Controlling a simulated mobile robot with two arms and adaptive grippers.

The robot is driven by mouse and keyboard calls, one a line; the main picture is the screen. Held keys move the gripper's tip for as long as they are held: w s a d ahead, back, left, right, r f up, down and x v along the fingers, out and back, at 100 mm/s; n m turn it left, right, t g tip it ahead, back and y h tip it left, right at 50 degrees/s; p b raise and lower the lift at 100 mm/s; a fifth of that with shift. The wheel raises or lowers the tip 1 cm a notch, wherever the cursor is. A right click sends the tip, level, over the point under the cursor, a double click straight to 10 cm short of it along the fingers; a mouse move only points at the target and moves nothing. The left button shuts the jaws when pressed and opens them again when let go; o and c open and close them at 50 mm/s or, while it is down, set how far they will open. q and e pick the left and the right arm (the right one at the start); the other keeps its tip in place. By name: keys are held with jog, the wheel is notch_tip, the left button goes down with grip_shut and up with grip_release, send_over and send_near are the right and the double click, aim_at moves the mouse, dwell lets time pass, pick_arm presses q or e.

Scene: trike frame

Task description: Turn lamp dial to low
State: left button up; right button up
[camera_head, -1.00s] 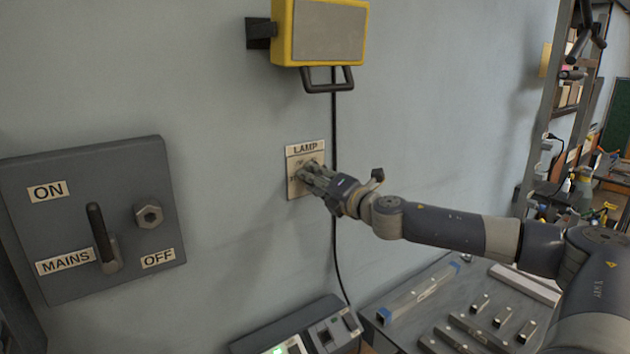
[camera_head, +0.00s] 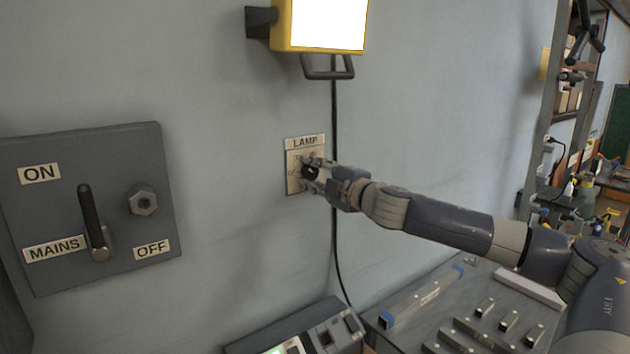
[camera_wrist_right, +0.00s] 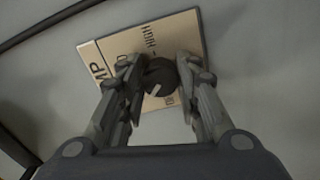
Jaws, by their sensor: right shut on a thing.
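The lamp dial (camera_head: 310,173) is a dark round knob on a cream plate (camera_head: 293,185) labelled LAMP on the wall. My right gripper (camera_head: 313,175) reaches it from the right, fingers on either side of the knob. In the right wrist view, the two fingers (camera_wrist_right: 160,80) are shut on the dark dial (camera_wrist_right: 160,76), which has a pale pointer mark. The plate (camera_wrist_right: 185,30) shows HIGH and other lettering partly hidden by the fingers. The yellow lamp (camera_head: 330,22) above has a bright white, lit face. My left gripper is not in view.
A grey MAINS panel (camera_head: 140,240) with a lever (camera_head: 92,220) is on the wall at left. A black cable (camera_head: 335,230) runs down beside the plate. A bench (camera_head: 400,338) with metal bars is below right.

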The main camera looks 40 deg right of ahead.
jog(key=shift+f+m+b, duration=0.1)
jog(key=shift+m+b, duration=0.35)
jog(key=shift+m, duration=0.75)
jog(key=o, duration=1.1)
jog(key=shift+c, duration=0.2)
